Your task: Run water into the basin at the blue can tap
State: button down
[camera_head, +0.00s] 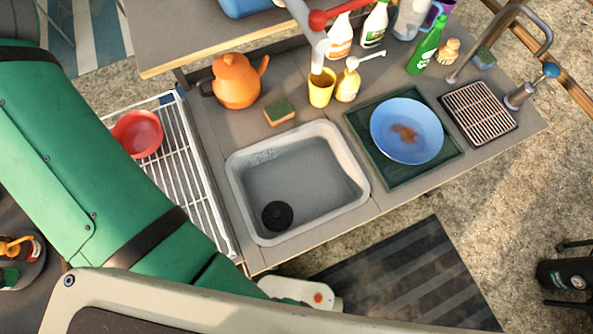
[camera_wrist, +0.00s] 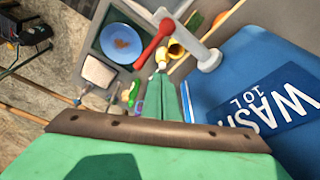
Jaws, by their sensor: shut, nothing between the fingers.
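The blue can (camera_head: 248,6) shows only a corner at the top of the head view. In the wrist view it (camera_wrist: 265,75) is large, lettered "WASH 10L". Its pale tap (camera_head: 318,48) has a red lever (camera_head: 333,15); both the tap (camera_wrist: 207,58) and lever (camera_wrist: 152,42) show in the wrist view. No water stream is visible. The grey basin (camera_head: 236,185) holds a black round piece (camera_head: 277,215); I cannot tell if there is water in it. My gripper (camera_wrist: 162,78) is shut and empty, pointing toward the tap area; contact cannot be told. The head view does not clearly show it.
A yellow cup (camera_head: 321,88) appears just below the spout in the picture. An orange kettle (camera_head: 237,80), sponge (camera_head: 279,111) and bottles (camera_head: 375,24) stand behind the basin. A blue plate (camera_head: 390,130) and a curved metal faucet (camera_head: 520,12) are right. A red bowl (camera_head: 138,134) sits left.

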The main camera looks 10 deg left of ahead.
jog(key=shift+f, duration=0.1)
dwell(0.3)
jog(key=shift+f, duration=2.05)
jog(key=shift+s+d, duration=1.6)
jog(key=shift+s, duration=1.7)
jog(key=shift+w+a+r, duration=0.1)
jog(key=shift+r, duration=1.1)
jog(key=shift+w+a+r, duration=0.1)
jog(key=shift+r, duration=1.05)
jog(key=s+a, duration=0.1)
jog(key=s, duration=0.4)
jog(key=shift+s+a, duration=0.35)
jog(key=shift+s, duration=0.05)
jog(key=shift+f, duration=0.1)
jog(key=shift+f, duration=2.25)
